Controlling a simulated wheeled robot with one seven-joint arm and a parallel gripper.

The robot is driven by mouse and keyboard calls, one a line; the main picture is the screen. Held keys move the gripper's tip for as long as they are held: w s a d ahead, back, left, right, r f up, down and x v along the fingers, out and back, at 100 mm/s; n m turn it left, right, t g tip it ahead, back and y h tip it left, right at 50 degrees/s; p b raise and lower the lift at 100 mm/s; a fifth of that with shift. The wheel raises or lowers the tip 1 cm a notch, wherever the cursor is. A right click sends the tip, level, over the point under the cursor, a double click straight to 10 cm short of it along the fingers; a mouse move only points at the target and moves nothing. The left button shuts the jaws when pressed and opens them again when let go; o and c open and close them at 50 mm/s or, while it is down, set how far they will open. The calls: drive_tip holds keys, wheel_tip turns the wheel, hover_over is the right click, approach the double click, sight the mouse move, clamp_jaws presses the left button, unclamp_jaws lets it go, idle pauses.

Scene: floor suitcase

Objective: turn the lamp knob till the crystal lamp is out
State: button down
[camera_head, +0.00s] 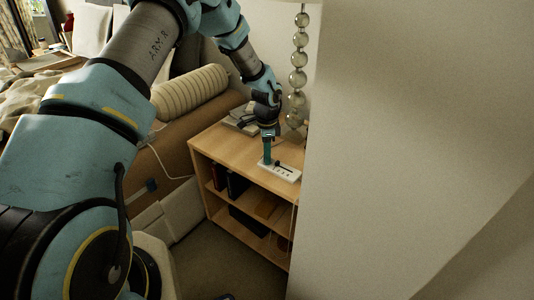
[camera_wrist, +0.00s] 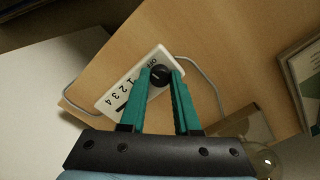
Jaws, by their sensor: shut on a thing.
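The lamp knob (camera_wrist: 159,75) is a round black dial on a white control plate (camera_wrist: 118,92) marked OFF and with the numbers 1 to 4. The plate also shows in the head view (camera_head: 285,172), lying on the wooden shelf top. My gripper (camera_wrist: 160,74) has its green fingers on both sides of the knob, shut on it; in the head view my gripper (camera_head: 267,160) reaches down to the plate.
The wooden shelf unit (camera_head: 220,150) holds dark books below. A white wall (camera_head: 410,130) stands close on the right. A ribbed cream bolster (camera_head: 190,95) lies at the left. A grey cord (camera_wrist: 208,78) curves beside the plate, and a framed picture (camera_wrist: 304,80) is at the right.

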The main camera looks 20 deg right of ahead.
drive_tip(key=shift+m, duration=0.8)
drive_tip(key=c, duration=0.9)
unclamp_jaws()
drive_tip(key=shift+r, duration=0.1)
wheel_tip(320, 180, up, 11)
drive_tip(key=shift+f, duration=0.2)
